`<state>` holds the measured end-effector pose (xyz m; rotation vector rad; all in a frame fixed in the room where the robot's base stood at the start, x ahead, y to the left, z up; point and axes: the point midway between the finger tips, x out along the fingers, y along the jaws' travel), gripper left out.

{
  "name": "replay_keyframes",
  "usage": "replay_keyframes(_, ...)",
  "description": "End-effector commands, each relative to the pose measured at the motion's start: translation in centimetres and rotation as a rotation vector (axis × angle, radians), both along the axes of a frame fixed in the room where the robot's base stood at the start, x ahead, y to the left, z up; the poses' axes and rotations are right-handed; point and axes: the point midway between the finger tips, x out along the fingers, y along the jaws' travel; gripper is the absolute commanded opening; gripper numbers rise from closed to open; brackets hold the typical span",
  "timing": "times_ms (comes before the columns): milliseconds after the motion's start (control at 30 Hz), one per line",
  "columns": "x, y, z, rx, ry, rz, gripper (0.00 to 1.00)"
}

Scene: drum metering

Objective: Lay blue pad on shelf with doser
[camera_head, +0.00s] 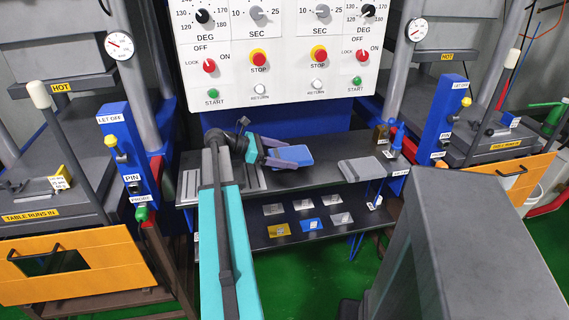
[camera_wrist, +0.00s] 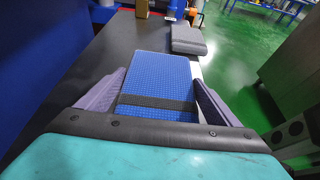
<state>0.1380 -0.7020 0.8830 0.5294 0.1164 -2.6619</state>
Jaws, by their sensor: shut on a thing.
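The blue pad (camera_head: 291,155) is held in my gripper (camera_head: 268,153) over the dark upper shelf (camera_head: 320,176). In the wrist view the blue pad (camera_wrist: 157,82) lies between my two purple-grey fingers, with a dark band across its near part. My gripper (camera_wrist: 157,103) is shut on the pad's sides. I cannot tell whether the pad touches the shelf. No thing is clearly readable as the doser; a small brass-coloured block (camera_head: 381,133) and a blue holder (camera_head: 397,142) stand at the shelf's right end.
A grey pad (camera_head: 361,169) lies on the shelf right of the blue pad. A lower shelf (camera_head: 275,240) bears several small plates. The control panel (camera_head: 278,50) rises behind. Grey slotted plates (camera_head: 190,184) lie at the shelf's left. Presses stand on both sides.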

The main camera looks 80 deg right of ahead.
Motion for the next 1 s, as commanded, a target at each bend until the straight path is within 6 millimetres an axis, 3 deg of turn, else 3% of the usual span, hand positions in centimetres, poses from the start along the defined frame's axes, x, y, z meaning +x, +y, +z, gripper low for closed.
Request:
replay_keyframes(233,0.0,0.0,-0.4,0.0,0.001,0.0,0.61)
replay_keyframes(600,0.0,0.0,-3.4,-0.001,0.001,0.001,0.61)
replay_keyframes(1000,0.0,0.0,-3.6,0.0,0.001,0.0,0.61)
